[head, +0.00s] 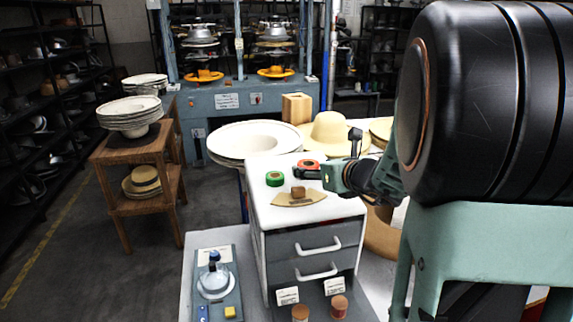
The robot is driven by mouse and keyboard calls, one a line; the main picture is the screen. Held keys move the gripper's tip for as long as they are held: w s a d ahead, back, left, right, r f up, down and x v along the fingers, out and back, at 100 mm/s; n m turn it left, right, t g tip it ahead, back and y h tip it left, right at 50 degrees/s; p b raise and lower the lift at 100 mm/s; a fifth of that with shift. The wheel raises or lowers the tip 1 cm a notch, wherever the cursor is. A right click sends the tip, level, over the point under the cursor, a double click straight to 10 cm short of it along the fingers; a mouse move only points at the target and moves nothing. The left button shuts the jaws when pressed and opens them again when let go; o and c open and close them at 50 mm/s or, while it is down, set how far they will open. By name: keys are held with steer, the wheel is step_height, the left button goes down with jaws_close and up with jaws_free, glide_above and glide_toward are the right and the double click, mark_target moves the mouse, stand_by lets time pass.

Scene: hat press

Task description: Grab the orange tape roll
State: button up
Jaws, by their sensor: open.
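The orange tape roll (307,163) lies near the back right of the white top of a small drawer cabinet. Its near side is partly hidden by my gripper. My gripper (301,172) reaches in from the right, low over the cabinet top, with its dark fingers at the near side of the roll. The jaws are open. I cannot tell whether a finger touches the roll or whether the roll is between the fingers.
On the cabinet top (262,207) are a green tape roll (274,179), a small brown block (298,192) and a curved tan piece (310,201). White brims (225,142) and a straw-coloured hat (328,128) stand behind. The cabinet top's front left is clear.

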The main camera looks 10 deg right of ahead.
mark_target(309, 164)
steer(key=shift+x, duration=2.35)
steer(key=shift+d+f, duration=0.1)
steer(key=shift+s, duration=0.1)
steer(key=c, duration=1.2)
steer(key=shift+c, duration=0.4)
